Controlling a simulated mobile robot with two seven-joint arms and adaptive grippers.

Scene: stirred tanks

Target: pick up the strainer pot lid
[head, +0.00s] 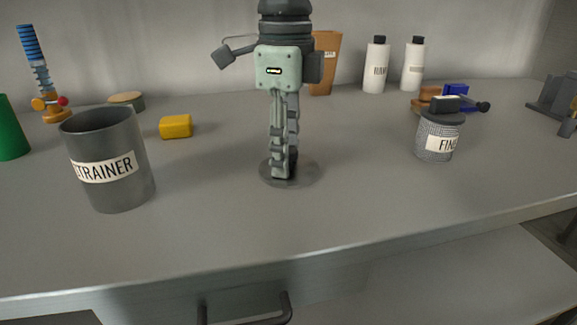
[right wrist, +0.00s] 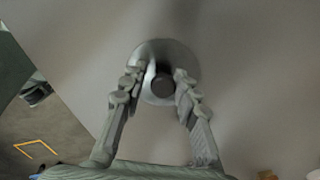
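The strainer pot lid (head: 308,176) is a flat grey disc lying on the bench, partly hidden behind my right gripper (head: 283,177). In the right wrist view the lid (right wrist: 168,50) shows as a round plate with a dark knob in its middle. My right gripper (right wrist: 160,84) points down over the lid, its fingers apart on either side of the knob, with small gaps visible. The open grey strainer pot (head: 112,188), labelled with a partly cut-off word ending in "TRAINER", stands to the left. My left gripper is not in view.
A yellow block (head: 176,127) lies behind the pot. A mesh canister (head: 437,140) with a dark lid stands to the right. White bottles (head: 376,66) and an orange-brown container (head: 325,65) stand at the back. The bench front (head: 330,240) is clear.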

